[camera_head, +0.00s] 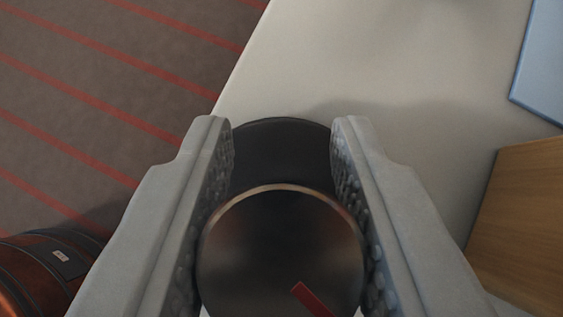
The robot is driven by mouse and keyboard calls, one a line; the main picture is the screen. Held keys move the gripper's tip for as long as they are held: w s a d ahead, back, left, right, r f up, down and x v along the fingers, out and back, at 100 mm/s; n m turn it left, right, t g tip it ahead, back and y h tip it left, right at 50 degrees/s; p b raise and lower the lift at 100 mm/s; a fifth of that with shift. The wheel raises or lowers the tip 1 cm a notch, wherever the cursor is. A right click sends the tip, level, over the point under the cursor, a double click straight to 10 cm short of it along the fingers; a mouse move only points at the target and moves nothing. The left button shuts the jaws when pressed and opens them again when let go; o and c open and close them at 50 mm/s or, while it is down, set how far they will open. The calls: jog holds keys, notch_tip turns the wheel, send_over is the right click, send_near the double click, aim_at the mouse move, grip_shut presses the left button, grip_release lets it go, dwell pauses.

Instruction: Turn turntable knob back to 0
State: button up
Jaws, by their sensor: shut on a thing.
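The turntable knob (275,245) is a dark round knob with a shiny rim and a red mark (311,299) on its top face. The red mark points toward the lower right of the picture. My gripper (290,165) has its two grey textured fingers on the left and right sides of the knob, shut on it. A black round part (283,135) shows beyond the knob, between the fingertips. The bottom of the knob is cut off by the picture edge. No scale or 0 mark is visible.
A pale table top (400,60) lies around the knob, its edge running along the left. A blue panel (545,65) and a wooden block (525,225) are at the right. A reddish-brown case (40,275) is at the lower left, by the striped carpet (90,110).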

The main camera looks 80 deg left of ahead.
jog(key=shift+n+g, duration=0.4)
jog(key=shift+n, duration=0.1)
jog(key=o, duration=1)
jog(key=shift+c, duration=0.2)
jog(key=m+t, duration=0.2)
jog(key=m, duration=0.1)
jog(key=shift+t+h, duration=0.3)
jog(key=m+t, duration=0.1)
jog(key=m+t+h, duration=0.1)
jog(key=m, duration=0.1)
jog(key=m+t+h, duration=0.1)
jog(key=m, duration=0.1)
jog(key=shift+w+d, duration=0.2)
jog(key=shift+w, duration=0.1)
jog(key=shift+w+d+m+t+h, duration=0.15)
jog(key=shift+m+t+h, duration=0.45)
jog(key=shift+m+h, duration=0.55)
jog(key=shift+d+m+t+h, duration=0.1)
jog(key=shift+m+t+h, duration=0.15)
jog(key=shift+m+h, duration=0.75)
jog(key=shift+d+m+t+h, duration=0.1)
jog(key=shift+m+t+h, duration=0.25)
jog(key=shift+m, duration=1)
